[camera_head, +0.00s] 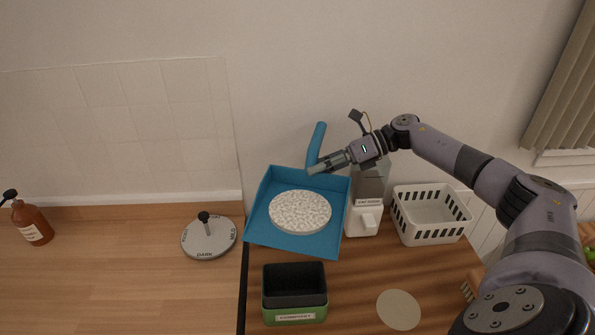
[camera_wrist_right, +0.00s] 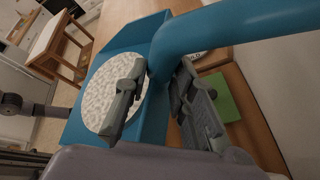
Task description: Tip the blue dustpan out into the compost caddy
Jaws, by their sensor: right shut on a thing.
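The blue dustpan (camera_head: 257,222) has a blue handle (camera_head: 321,136) rising at its back. A round, white, speckled heap (camera_head: 300,211) lies in its pan. My right gripper (camera_head: 317,168) is shut on the dustpan's handle near its base; the right wrist view also shows the handle (camera_wrist_right: 230,32) running between the fingers (camera_wrist_right: 158,92). The compost caddy (camera_head: 294,310) is green with a dark open top and stands on the counter in front of the dustpan. The dustpan's front edge is toward the caddy. My left gripper is not in view.
A white dispenser (camera_head: 362,220) stands right of the dustpan, with a white slotted basket (camera_head: 431,216) beyond it. A grey dial disc (camera_head: 208,239) lies to the left. A pale round disc (camera_head: 398,309) is right of the caddy. A brown bottle (camera_head: 32,223) is far left.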

